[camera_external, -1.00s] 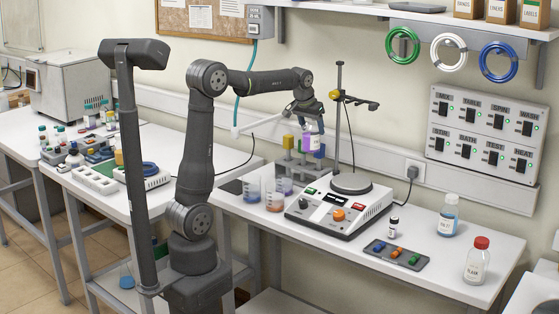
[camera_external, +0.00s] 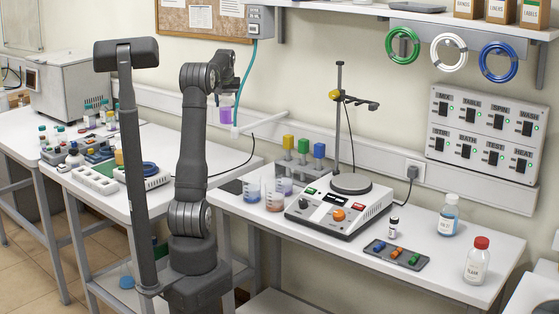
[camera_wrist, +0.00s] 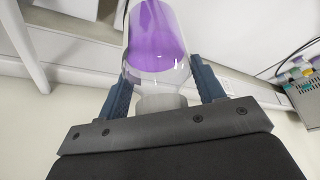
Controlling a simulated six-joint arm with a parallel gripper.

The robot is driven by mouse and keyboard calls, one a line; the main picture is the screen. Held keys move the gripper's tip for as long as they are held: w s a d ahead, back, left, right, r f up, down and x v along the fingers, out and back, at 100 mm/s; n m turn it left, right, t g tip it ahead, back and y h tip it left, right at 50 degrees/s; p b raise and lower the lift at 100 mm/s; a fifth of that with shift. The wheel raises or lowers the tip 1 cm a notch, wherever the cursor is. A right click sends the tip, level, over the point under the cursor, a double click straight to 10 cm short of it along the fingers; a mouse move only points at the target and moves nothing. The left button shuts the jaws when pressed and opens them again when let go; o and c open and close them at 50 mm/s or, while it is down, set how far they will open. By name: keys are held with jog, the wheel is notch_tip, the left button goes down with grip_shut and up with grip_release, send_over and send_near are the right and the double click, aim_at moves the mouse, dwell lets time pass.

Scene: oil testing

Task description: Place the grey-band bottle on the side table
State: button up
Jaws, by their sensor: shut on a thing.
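My gripper (camera_wrist: 160,72) is shut on a clear bottle of purple liquid (camera_wrist: 157,35), with a blue finger on each side near its grey neck end (camera_wrist: 160,102). In the external view the same bottle (camera_external: 226,115) hangs in the air near the back wall, above the gap between the two tables. The left table (camera_external: 105,208) bears a white rack and several small bottles. I cannot tell from the frames which surface is the side table.
The right bench (camera_external: 450,272) carries a hotplate with a stand (camera_external: 338,212), beakers (camera_external: 273,195), coloured blocks (camera_external: 303,147) and bottles (camera_external: 478,260). A grey oven (camera_external: 70,85) stands at far left. A white rail and a cable run along the wall.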

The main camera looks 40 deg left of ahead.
jog(key=shift+s+a+f+n+g+y, duration=0.15)
jog(key=shift+s+a+f+n, duration=0.3)
jog(key=shift+s+a+f, duration=2.6)
jog(key=shift+s+a+f+n+g+y, duration=0.1)
jog(key=shift+s+a+f+n, duration=0.55)
jog(key=shift+a+f, duration=4.55)
jog(key=shift+s+a+f+n+g+y, duration=0.2)
jog(key=shift+s+a+f, duration=1.8)
jog(key=shift+a, duration=4.45)
jog(key=shift+s+r, duration=0.15)
jog(key=shift+s, duration=0.05)
jog(key=o, duration=1.3)
jog(key=shift+c, duration=0.2)
